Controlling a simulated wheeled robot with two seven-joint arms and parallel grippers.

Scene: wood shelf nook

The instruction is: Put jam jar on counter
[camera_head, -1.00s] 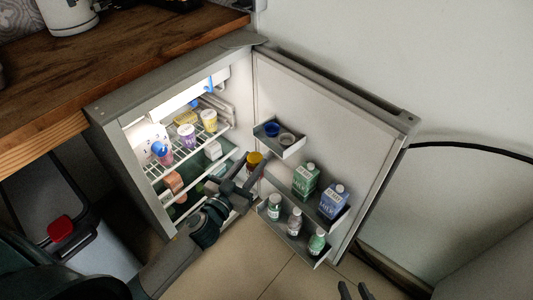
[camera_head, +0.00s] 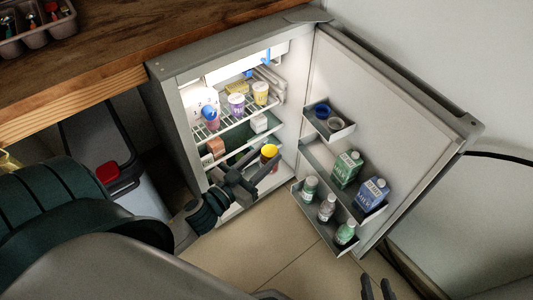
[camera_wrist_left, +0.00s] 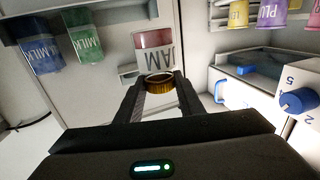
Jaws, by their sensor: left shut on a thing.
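The jam jar (camera_head: 268,151), with a yellow lid, is at the open front of the fridge in the head view. My left gripper (camera_head: 258,172) is shut on it. In the left wrist view the jar (camera_wrist_left: 155,42) hangs upside down in the picture, its red top part and "JAM" label clear, and its golden lid (camera_wrist_left: 159,83) lies between my fingertips. The wooden counter (camera_head: 120,62) runs along the upper left, beside and above the fridge. My right gripper (camera_head: 377,285) shows only its fingertips at the bottom edge, apart and empty.
The fridge door (camera_head: 405,130) stands open at the right, with milk cartons (camera_head: 347,168) and small bottles (camera_head: 327,207) on its racks. Cups (camera_head: 236,104) stand on the fridge shelf. A cutlery tray (camera_head: 35,30) sits on the counter. A bin (camera_head: 115,155) stands below it.

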